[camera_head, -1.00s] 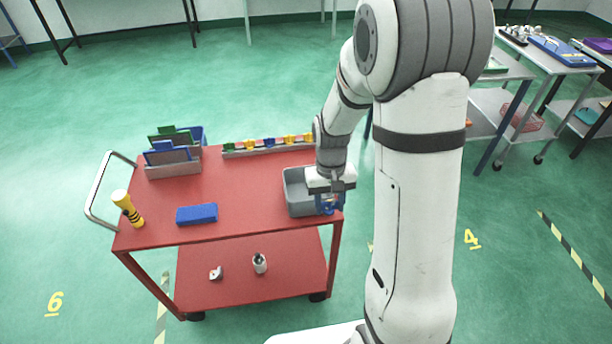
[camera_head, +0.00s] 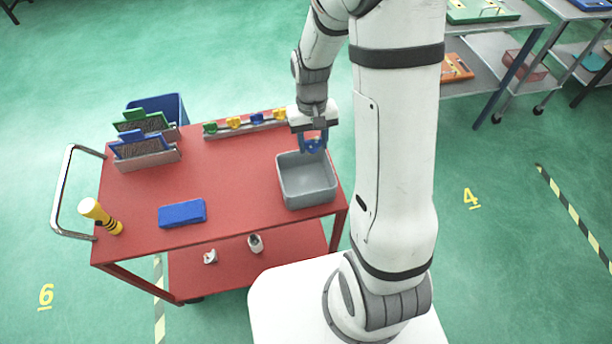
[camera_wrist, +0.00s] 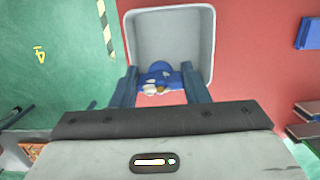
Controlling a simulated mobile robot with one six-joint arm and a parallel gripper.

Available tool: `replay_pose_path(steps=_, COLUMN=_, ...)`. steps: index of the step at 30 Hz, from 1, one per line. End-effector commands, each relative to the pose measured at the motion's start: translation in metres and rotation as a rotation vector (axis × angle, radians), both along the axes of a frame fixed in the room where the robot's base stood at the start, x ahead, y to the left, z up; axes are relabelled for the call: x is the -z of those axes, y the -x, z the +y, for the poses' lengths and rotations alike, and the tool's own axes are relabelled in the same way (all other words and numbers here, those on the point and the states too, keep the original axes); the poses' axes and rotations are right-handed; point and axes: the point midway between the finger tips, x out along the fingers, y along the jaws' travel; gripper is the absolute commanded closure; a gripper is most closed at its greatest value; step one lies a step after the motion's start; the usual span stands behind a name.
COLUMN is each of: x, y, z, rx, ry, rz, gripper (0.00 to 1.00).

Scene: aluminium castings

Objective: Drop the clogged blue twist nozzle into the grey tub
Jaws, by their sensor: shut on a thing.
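My gripper (camera_head: 313,146) is shut on a blue twist nozzle (camera_wrist: 160,76), which sits between the dark blue fingers in the wrist view. The nozzle's lower end shows a pale and brownish part. The grey tub (camera_head: 307,192) stands at the right end of the red cart. It also shows in the wrist view, where its rim (camera_wrist: 213,40) frames an empty-looking inside. My gripper is above the tub's back edge in the head view, and the nozzle overlaps the tub's near side in the wrist view. Its height above the rim is hard to tell.
On the red cart top (camera_head: 240,190), a rack (camera_head: 245,128) with several coloured nozzles stands just left of my gripper. A blue block (camera_head: 182,213), a yellow torch (camera_head: 100,216) and bins with brushes or files (camera_head: 145,150) stand farther left. The middle is clear.

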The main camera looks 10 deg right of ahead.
Motion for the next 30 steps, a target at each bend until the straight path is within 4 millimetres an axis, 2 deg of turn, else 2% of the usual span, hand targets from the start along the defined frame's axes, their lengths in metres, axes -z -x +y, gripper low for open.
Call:
replay_pose_path(steps=1, x=0.011, y=0.000, z=0.000, rx=0.001, ry=0.000, rz=0.001, gripper=0.81)
replay_pose_path(steps=9, x=0.041, y=0.000, z=-0.001, rx=0.002, ry=0.000, rz=0.001, gripper=0.81)
replay_pose_path(steps=20, x=0.044, y=0.000, z=-0.001, rx=0.003, ry=0.000, rz=0.000, gripper=0.81)
replay_pose_path(steps=21, x=0.044, y=0.000, z=-0.001, rx=0.003, ry=0.000, rz=0.000, gripper=0.56)
replay_pose_path(steps=30, x=0.044, y=0.000, z=-0.001, rx=0.003, ry=0.000, rz=0.000, gripper=0.33)
